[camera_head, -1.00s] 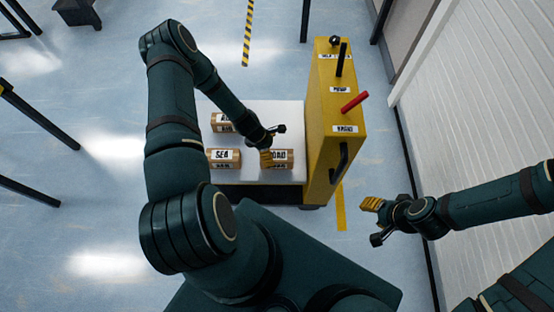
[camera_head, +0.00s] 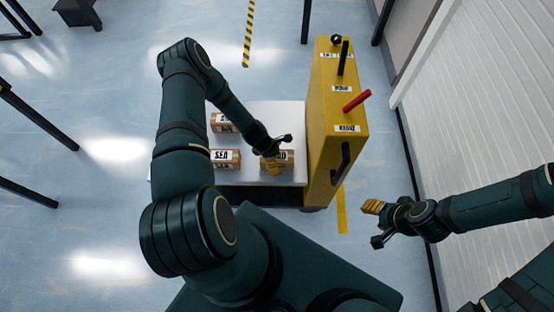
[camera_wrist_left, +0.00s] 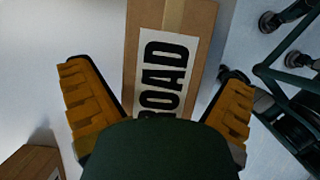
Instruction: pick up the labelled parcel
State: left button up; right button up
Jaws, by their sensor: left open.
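A brown parcel labelled ROAD (camera_head: 287,161) lies on the white top of the cart, partly hidden by my left gripper (camera_head: 281,153). In the left wrist view the ROAD parcel (camera_wrist_left: 176,38) appears between the open yellow fingers of the left gripper (camera_wrist_left: 158,98), with a gap on each side. The wrist hides the near end of the parcel and part of its label. A parcel labelled SEA (camera_head: 231,160) lies to its left, and another parcel (camera_head: 221,122) lies behind, its label partly covered. My right gripper (camera_head: 375,224) is open and empty, right of the cart.
The white cart top (camera_head: 285,112) has bare room at the back. A yellow panel (camera_head: 332,130) with a red lever (camera_head: 356,101) and a dark handle stands upright at the cart's right. A white ribbed wall (camera_head: 478,110) is further right. Dark posts stand on the left.

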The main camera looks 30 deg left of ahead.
pick_arm(q)
jog(key=shift+f, duration=0.25)
dwell(0.4)
jog(key=c, duration=1.4)
